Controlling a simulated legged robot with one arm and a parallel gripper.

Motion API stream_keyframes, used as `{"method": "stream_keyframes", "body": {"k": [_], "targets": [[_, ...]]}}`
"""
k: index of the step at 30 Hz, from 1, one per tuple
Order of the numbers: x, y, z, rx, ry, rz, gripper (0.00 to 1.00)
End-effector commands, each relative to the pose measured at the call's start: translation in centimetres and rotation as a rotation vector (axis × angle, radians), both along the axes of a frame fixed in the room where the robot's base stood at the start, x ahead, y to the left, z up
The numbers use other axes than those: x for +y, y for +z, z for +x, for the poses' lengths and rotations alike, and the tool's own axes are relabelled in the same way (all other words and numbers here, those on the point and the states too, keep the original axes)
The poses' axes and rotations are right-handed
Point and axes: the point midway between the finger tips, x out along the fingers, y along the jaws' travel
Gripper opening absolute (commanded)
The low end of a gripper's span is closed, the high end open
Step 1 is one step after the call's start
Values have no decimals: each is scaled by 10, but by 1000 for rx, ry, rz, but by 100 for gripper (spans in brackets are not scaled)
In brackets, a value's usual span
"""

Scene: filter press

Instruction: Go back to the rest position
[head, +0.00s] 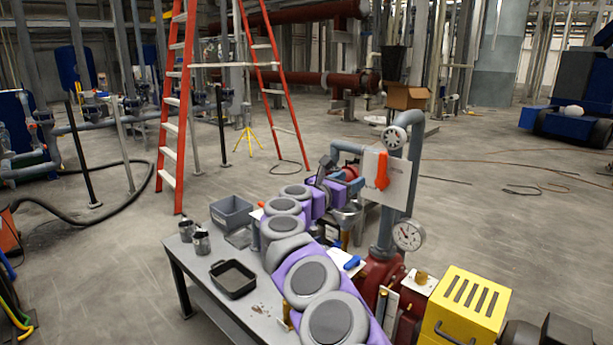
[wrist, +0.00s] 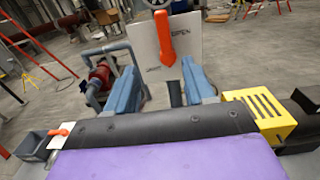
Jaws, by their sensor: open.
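My gripper (wrist: 160,72) is open in the wrist view. Its two blue-grey fingers stand apart with nothing held between them. My purple and grey arm stretches from the bottom of the head view over the workbench toward the pipework. The gripper's fingers are hard to make out there.
The grey workbench (head: 185,262) carries a black tray (head: 233,291), a grey bin (head: 232,213) and metal cups (head: 201,242). A yellow slotted guard (head: 462,310), pressure gauge (head: 408,235) and red pump (head: 383,277) stand right of my arm. An orange ladder (head: 174,110) stands behind on open floor.

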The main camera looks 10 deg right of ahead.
Motion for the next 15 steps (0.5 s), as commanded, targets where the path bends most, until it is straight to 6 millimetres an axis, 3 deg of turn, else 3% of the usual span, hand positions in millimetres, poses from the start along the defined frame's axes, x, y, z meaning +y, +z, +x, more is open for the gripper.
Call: {"method": "stream_keyframes", "body": {"k": [5, 9, 12, 15], "targets": [[31, 42, 20, 17, 187, -87, 53], [90, 110, 28, 32, 465, -298, 53], [140, 156, 14, 39, 655, -509, 53], [192, 190, -16, 49, 825, -765, 53]]}}
